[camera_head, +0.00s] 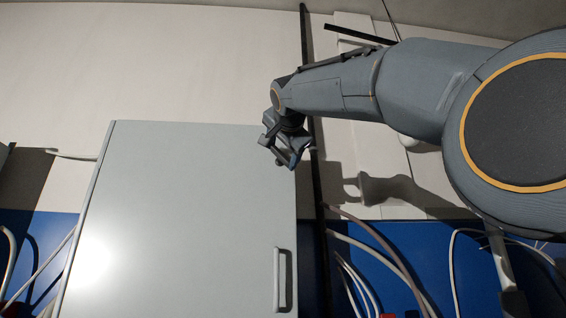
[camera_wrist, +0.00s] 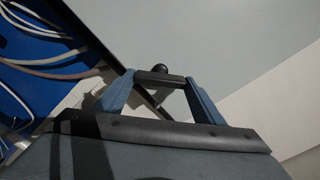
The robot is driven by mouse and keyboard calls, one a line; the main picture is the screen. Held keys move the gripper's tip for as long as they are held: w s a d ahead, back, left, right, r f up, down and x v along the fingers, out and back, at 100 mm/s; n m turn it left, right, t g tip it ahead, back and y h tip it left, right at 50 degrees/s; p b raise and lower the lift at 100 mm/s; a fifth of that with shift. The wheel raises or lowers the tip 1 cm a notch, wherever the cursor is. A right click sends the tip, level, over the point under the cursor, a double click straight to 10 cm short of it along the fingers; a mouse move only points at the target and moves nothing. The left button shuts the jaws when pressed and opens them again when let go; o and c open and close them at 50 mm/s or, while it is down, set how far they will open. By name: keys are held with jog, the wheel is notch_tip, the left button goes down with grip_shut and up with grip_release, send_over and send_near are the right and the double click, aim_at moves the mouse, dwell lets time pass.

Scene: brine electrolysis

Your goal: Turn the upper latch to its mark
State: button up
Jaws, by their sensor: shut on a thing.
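The upper latch shows in the wrist view as a short dark bar (camera_wrist: 158,78) with a round black knob just behind it. My gripper (camera_wrist: 160,82) is shut on this bar, with one blue-grey finger at each end. In the head view my gripper (camera_head: 290,153) is at the upper right edge of the grey cabinet door (camera_head: 190,210). There the gripper hides most of the latch. I cannot make out the mark, or how the latch is turned against it.
A vertical handle (camera_head: 281,280) is low on the door's right side. A dark vertical post (camera_head: 312,190) runs just right of the cabinet. Pale hoses (camera_head: 375,250) hang before the blue lower wall on the right. The door front is clear.

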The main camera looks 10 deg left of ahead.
jog(key=m+b, duration=0.1)
jog(key=m, duration=0.3)
jog(key=shift+f+m+b, duration=0.1)
jog(key=shift+m+b, duration=0.2)
jog(key=shift+b, duration=0.1)
jog(key=shift+d+m+b, duration=0.1)
jog(key=shift+m+b, duration=0.4)
jog(key=shift+m, duration=1.5)
jog(key=o, duration=1.1)
jog(key=shift+c, duration=0.2)
jog(key=b+v, duration=0.3)
jog(key=v, duration=0.4)
jog(key=shift+s+b, duration=0.3)
jog(key=shift+s, duration=0.05)
